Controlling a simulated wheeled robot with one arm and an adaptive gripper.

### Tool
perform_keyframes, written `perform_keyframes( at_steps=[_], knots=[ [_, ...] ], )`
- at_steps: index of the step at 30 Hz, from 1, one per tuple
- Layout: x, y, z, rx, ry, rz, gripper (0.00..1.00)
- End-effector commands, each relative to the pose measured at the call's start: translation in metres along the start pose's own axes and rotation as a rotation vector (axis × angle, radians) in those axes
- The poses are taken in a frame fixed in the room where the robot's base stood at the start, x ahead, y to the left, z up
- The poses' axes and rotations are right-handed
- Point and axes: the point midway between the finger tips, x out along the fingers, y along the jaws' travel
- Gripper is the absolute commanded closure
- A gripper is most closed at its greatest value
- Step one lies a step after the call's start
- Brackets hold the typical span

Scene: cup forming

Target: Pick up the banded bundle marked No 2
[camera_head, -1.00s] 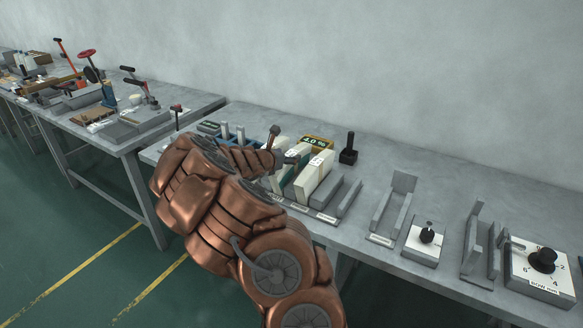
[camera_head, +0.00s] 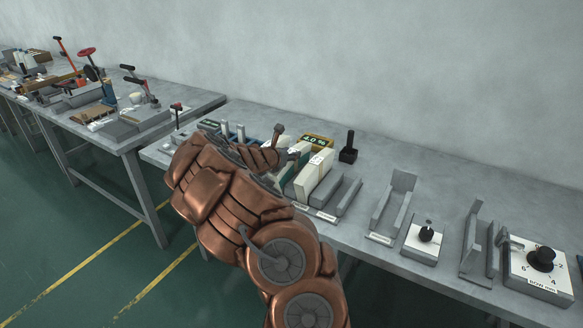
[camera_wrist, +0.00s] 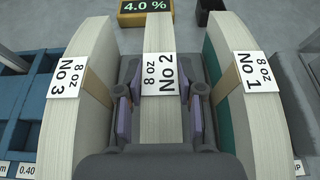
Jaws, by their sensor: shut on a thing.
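The bundle marked No 2 (camera_wrist: 160,125) stands upright in the middle of the wrist view, a pale block with a white "8 oz No 2" label on top. My gripper (camera_wrist: 160,105) has one finger on each side of it and is shut on it. The bundle marked No 3 (camera_wrist: 88,110) stands to the left and the bundle marked No 1 (camera_wrist: 238,115) to the right, both close to my fingers. In the head view my arm hides most of the grasp. I cannot tell whether No 2 is lifted.
A display reading 4.0 % (camera_head: 316,141) stands behind the bundles. A black-handled tool (camera_head: 348,148) is to its right. Blue compartments (camera_wrist: 25,120) lie left of No 3. An empty grey cradle (camera_head: 393,205) and a dial box (camera_head: 425,242) stand further right on the bench.

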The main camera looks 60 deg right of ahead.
Motion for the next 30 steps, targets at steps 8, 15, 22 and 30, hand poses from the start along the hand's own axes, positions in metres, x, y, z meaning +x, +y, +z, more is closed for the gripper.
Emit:
perform_keyframes(
  at_steps=[8, 15, 22, 30],
  knots=[
    [0.0, 0.0, 0.0, 0.0, 0.0, 0.0, 1.0],
    [0.0, 0.0, 0.0, 0.0, 0.0, 0.0, 1.0],
    [0.0, 0.0, 0.0, -0.001, 0.0, 0.0, 1.0],
    [-0.007, 0.001, 0.016, 0.003, -0.002, 0.001, 1.0]
  ],
)
